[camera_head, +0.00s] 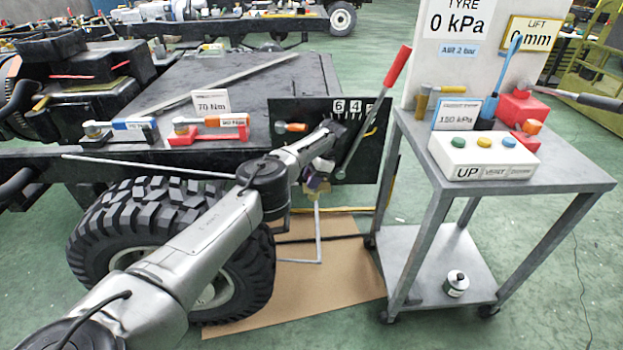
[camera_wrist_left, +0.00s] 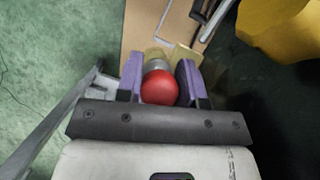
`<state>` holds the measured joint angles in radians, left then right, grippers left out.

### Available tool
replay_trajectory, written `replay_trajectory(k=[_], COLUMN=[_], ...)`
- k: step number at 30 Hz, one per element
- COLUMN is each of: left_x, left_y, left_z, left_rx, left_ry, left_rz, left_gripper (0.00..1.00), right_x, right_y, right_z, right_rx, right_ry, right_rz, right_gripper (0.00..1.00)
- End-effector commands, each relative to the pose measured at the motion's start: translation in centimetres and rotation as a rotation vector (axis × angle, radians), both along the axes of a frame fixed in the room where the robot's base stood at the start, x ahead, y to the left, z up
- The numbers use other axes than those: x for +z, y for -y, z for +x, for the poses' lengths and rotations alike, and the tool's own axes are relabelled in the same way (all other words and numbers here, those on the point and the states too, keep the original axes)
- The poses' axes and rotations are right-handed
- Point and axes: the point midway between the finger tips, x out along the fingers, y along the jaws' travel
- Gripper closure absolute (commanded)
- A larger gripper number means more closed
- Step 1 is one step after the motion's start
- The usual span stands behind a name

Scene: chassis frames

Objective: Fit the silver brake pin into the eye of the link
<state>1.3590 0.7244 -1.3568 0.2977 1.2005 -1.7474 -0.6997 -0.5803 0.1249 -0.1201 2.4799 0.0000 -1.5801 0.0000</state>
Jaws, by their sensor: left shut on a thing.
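My left gripper (camera_head: 318,184) is at the right end of the chassis frame, below the black number plate. In the left wrist view its two purple fingers (camera_wrist_left: 159,66) are shut on a pin with a round red knob (camera_wrist_left: 159,88) and a silver-grey body, which I take for the brake pin. The knob faces the camera and hides most of the pin. A yellowish piece (camera_wrist_left: 186,57) shows just beyond the fingers. I cannot make out the link's eye, nor whether the pin touches it. My right gripper is not in view.
A long lever with a red handle (camera_head: 398,66) leans up beside the black plate (camera_head: 285,108). A grey bent rod (camera_head: 319,232) stands below the gripper over a brown floor sheet (camera_head: 300,290). A grey trolley (camera_head: 560,178) stands close on the right. The tyre (camera_head: 115,225) is left.

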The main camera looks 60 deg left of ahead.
Motion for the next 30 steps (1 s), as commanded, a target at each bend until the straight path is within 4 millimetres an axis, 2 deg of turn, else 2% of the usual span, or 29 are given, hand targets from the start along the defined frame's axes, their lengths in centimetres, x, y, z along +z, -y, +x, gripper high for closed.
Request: replay_trajectory(k=[27, 28, 30], left_x=[-2.2, -2.1, -2.1], left_y=[0.0, 0.0, 0.0], left_z=[0.0, 0.0, 0.0], left_rx=[0.0, 0.0, 0.0], left_ry=[0.0, 0.0, 0.0], left_rz=[0.0, 0.0, 0.0], left_gripper=[0.92, 0.62, 0.56], right_x=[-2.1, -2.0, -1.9], right_y=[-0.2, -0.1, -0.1], right_z=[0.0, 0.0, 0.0], right_rx=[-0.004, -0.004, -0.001], right_ry=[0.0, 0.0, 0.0], right_rz=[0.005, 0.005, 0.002], right_gripper=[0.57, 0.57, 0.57])
